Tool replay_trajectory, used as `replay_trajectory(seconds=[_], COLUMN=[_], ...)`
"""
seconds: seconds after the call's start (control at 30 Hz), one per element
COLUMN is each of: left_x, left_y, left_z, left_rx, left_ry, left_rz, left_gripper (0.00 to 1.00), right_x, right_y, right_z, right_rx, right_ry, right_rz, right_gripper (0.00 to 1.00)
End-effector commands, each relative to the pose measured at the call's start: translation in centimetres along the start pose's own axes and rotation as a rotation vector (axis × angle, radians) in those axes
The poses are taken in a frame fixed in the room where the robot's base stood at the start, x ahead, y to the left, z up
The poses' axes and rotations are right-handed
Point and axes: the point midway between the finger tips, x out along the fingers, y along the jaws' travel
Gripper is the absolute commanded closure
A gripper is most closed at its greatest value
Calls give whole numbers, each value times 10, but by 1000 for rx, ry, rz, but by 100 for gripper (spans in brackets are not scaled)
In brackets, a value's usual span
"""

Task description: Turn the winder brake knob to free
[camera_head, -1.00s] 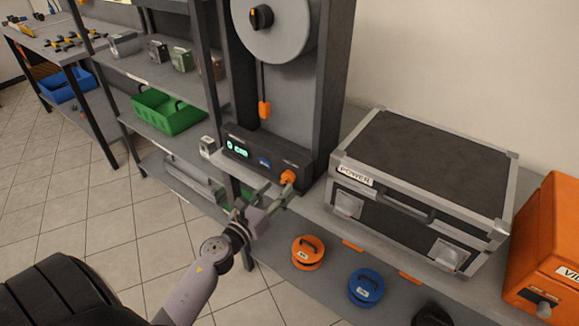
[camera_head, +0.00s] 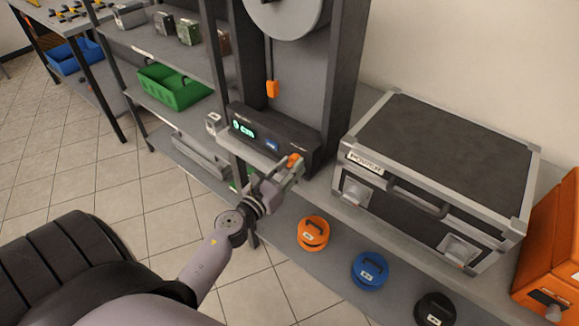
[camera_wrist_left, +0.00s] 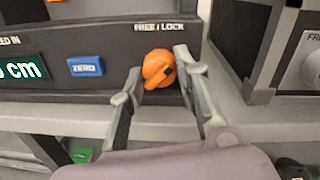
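The orange winder brake knob (camera_wrist_left: 156,68) is on the front of the dark winder unit (camera_head: 262,137), under a "FREE / LOCK" label (camera_wrist_left: 158,28). Its raised grip slants from upper right to lower left, with a small dark mark on its right side. In the head view the knob (camera_head: 294,160) shows just above the fingers. My left gripper (camera_wrist_left: 158,65) is open, with one finger on each side of the knob. The gaps are narrow; I cannot tell whether either finger touches. In the head view the left gripper (camera_head: 291,173) is at the unit's right end. My right gripper is not seen.
A blue button (camera_wrist_left: 86,66) and a green "cm" display (camera_wrist_left: 22,70) sit left of the knob. A black case with metal edges (camera_head: 441,163) stands close on the right. Orange (camera_head: 313,234), blue (camera_head: 369,270) and black (camera_head: 435,309) round weights are on the lower shelf.

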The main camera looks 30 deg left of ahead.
Motion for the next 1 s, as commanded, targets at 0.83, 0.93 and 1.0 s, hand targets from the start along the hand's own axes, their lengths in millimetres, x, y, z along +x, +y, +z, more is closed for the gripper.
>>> replay_trajectory(seconds=[0.83,0.93,1.0], left_x=[0,0,0], left_y=[-1,0,-1], left_z=[2,3,3], left_rx=[-118,-192,-252], left_ry=[7,12,16], left_rz=[0,2,3], left_gripper=[98,98,98], right_x=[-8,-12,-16], right_y=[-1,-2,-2], right_z=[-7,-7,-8], right_rx=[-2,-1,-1], right_ry=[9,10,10], right_rz=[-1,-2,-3], right_gripper=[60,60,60])
